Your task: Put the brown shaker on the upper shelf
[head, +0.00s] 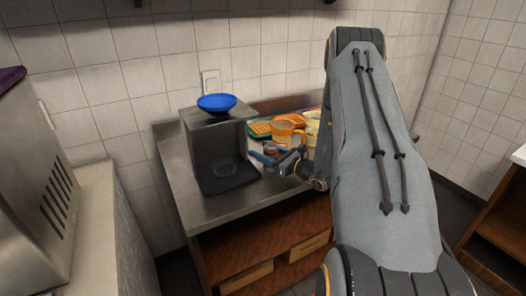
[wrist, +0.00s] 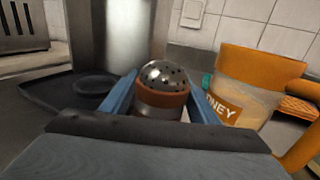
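The brown shaker (wrist: 162,98) has a rounded metal top with dark holes and a brown band. In the wrist view it stands upright between the two blue fingers of my gripper (wrist: 162,92), which look flush against its sides. Its lower part is hidden. In the head view my gripper (head: 270,160) is beside the right side of the grey metal shelf unit (head: 196,150), with the shaker (head: 270,148) small at the fingers. The unit's upper shelf (head: 240,114) bears a blue bowl (head: 217,102). Its lower level has a dark mat (head: 225,182) with a round dark dish.
Several colourful items crowd the counter's back right. The front of the metal counter (head: 210,212) is clear. A tiled wall stands behind.

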